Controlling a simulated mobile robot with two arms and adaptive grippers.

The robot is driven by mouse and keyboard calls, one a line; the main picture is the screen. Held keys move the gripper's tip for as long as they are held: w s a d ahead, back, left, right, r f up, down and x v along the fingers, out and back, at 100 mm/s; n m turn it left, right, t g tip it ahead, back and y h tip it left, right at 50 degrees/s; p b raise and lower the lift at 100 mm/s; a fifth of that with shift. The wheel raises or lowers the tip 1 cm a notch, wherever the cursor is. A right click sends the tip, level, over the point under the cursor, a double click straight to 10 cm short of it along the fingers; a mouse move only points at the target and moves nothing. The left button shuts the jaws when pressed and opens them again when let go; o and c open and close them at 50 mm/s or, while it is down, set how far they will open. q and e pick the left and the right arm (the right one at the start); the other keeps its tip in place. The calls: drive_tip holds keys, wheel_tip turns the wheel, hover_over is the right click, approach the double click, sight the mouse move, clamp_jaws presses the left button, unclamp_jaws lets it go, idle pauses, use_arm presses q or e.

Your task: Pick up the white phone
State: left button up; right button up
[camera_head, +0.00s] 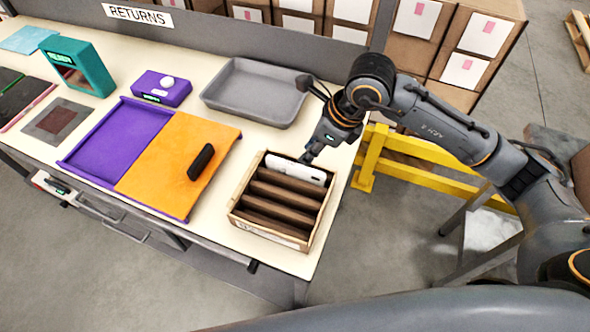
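The white phone (297,169) lies in the rearmost slot of a slotted wooden box (241,190) near the right end of the table. Its upper long side shows above the dividers; the rest is hidden in the slot. My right gripper (308,157) points down at the back edge of the box, right beside the phone's far side. Its fingertips are small and partly hidden, so I cannot tell whether they touch the phone or are open or shut. My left gripper is not in view.
A grey tray (217,97) stands behind the box. A purple and orange tray (98,186) with a black phone (201,162) on it is to the left. A purple device (161,88) and a teal box (91,66) stand farther back. A yellow rail (400,146) is right of the table.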

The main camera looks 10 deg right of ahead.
sight(295, 165)
drive_tip(key=shift+x, duration=1)
drive_tip(key=shift+w+a+f+p, duration=0.15)
drive_tip(key=shift+a+f+p, duration=0.1)
drive_tip(key=shift+f+p, duration=0.2)
drive_tip(key=p+x, duration=0.1)
drive_tip(key=x, duration=0.3)
drive_tip(key=shift+w+f, duration=0.15)
drive_tip(key=shift+w, duration=0.05)
drive_tip(key=shift+c, duration=0.2)
clamp_jaws()
